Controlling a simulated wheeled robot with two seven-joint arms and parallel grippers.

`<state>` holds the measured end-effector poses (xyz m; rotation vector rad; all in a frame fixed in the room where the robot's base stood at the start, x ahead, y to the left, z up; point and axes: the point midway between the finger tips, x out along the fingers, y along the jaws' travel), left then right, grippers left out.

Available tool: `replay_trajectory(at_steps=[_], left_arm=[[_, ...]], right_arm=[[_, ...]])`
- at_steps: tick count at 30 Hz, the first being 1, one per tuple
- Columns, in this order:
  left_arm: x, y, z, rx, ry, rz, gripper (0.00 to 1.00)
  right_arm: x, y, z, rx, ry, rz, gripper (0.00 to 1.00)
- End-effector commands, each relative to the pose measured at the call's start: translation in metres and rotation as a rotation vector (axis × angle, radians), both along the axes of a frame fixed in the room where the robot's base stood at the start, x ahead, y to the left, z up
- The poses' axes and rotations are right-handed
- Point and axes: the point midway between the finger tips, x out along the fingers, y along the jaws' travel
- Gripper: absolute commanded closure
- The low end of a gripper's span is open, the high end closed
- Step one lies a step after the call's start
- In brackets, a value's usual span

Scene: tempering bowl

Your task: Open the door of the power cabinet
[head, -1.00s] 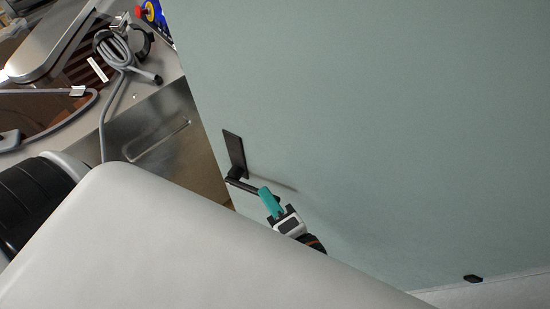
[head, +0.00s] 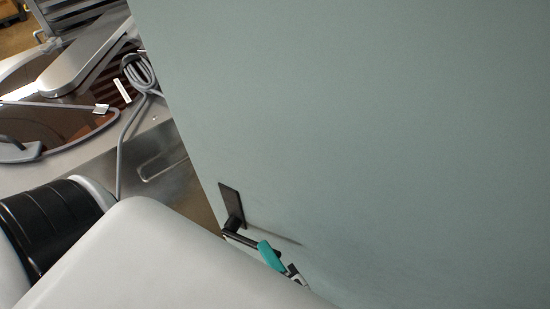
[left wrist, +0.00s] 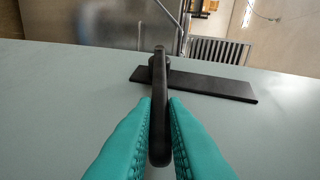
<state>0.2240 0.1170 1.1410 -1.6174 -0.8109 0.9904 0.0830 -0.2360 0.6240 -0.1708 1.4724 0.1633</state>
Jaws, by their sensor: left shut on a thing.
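The power cabinet door (head: 350,140) is a large pale green panel that fills the right of the head view. A black lever handle (head: 246,238) on a dark backplate (head: 231,205) sits near its left edge. My left gripper (head: 269,255), with teal fingers, is at the handle, partly hidden behind my white arm. In the left wrist view the teal fingers lie on both sides of the black lever (left wrist: 159,100) and are shut on it. The backplate (left wrist: 215,86) lies beyond. My right gripper is not in view.
At the upper left of the head view is a grey metal worktop (head: 80,150) with a coiled grey cable (head: 138,80) and a dark glossy panel (head: 40,125). The door face around the handle is clear.

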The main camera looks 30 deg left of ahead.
Motion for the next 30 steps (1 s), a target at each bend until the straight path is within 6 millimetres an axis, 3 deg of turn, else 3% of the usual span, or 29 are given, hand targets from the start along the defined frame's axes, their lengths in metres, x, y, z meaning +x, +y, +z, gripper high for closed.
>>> replay_trajectory(at_steps=[12, 30], left_arm=[[-0.01, -0.006, 0.001, -0.017, 0.015, 0.024, 1.0], [-0.051, -0.018, 0.001, -0.013, 0.013, 0.125, 1.0]], right_arm=[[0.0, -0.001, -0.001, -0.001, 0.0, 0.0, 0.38], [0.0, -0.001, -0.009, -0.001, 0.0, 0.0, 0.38]])
